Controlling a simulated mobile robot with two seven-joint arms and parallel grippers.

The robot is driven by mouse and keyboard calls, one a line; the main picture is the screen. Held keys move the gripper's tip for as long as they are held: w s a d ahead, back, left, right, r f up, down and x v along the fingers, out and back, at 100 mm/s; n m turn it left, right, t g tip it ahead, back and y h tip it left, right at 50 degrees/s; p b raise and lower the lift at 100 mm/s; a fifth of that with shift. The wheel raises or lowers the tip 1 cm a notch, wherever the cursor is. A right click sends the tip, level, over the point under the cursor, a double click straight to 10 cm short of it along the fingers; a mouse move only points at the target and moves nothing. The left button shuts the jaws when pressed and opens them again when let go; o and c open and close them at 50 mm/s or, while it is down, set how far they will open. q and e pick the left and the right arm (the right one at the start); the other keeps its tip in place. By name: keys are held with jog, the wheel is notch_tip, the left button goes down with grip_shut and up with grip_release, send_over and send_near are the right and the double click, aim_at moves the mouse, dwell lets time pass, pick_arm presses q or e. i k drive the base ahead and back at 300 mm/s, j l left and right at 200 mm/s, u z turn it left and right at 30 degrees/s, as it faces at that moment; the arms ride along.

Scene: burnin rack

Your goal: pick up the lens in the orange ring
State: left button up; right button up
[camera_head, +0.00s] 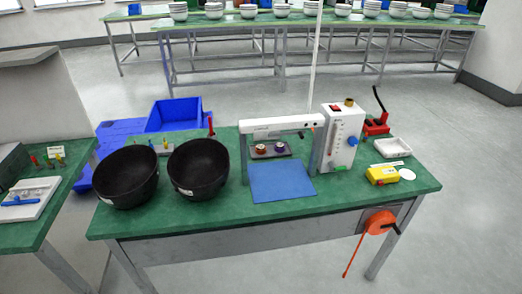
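On the green workbench, a dark holder (270,154) sits under the white arm of a bench device. Two small round pieces stand on it. The left piece (261,149) looks orange-brown and may be the lens in the orange ring; it is too small to tell. The right piece (279,148) looks purple. Neither of my grippers is in view.
A blue mat (281,181) lies in front of the holder. Two black bowls (198,167) stand at the left. A white device (342,138) with a post and overhead bar (276,128) rises close around the holder. A yellow box (381,175) and white tray (392,147) are at right.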

aim_at(260, 149)
jog(key=i+j, duration=0.1)
jog(key=i, duration=0.2)
jog(key=i+j, duration=0.1)
jog(key=i, duration=0.2)
jog(key=z, duration=1)
